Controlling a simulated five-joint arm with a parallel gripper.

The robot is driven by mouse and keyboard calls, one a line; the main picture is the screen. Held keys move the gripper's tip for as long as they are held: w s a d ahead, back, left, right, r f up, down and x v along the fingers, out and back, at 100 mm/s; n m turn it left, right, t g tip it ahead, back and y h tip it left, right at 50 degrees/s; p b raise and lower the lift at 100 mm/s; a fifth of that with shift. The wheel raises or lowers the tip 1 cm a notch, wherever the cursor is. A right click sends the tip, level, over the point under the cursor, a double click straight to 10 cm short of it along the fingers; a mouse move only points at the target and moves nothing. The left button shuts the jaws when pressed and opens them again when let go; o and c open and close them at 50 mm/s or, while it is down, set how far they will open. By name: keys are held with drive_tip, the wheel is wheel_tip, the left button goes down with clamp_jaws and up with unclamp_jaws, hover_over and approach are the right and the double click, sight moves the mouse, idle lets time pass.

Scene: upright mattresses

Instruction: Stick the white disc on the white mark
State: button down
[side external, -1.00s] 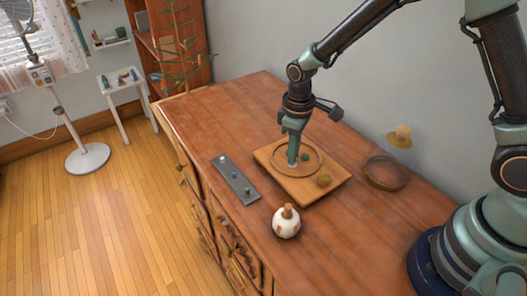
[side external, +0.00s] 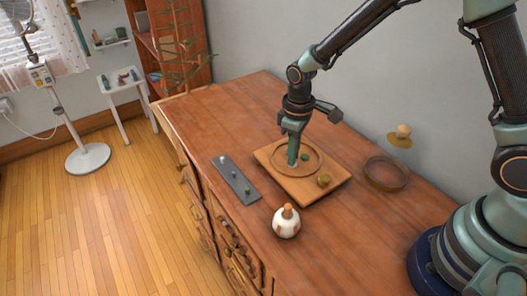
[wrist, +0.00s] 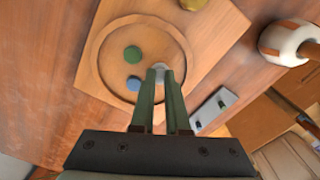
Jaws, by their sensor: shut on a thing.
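My gripper (side external: 292,163) points down inside the round ring on the wooden board (side external: 325,190). In the wrist view its two green fingers are closed around a small whitish disc (wrist: 158,69) at their tips. The disc is at or just above the board; I cannot tell whether it touches. A green disc (wrist: 132,54) and a blue disc (wrist: 133,84) lie inside the ring, left of the fingertips. The green disc also shows in the side view (side external: 305,156). I cannot make out a white mark under the fingers.
A grey strip (side external: 230,173) with several small pieces lies left of the board. A round white bottle (side external: 286,224) stands in front. A round brown dish (side external: 386,184) is to the right. The far tabletop is clear.

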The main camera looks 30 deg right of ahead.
drive_tip(key=shift+f, duration=0.45)
idle(0.6)
drive_tip(key=c, duration=1.2)
unclamp_jaws()
drive_tip(key=shift+c, duration=0.2)
drive_tip(key=shift+r, duration=0.2)
drive_tip(key=shift+r, duration=1.3)
drive_tip(key=o, duration=0.6)
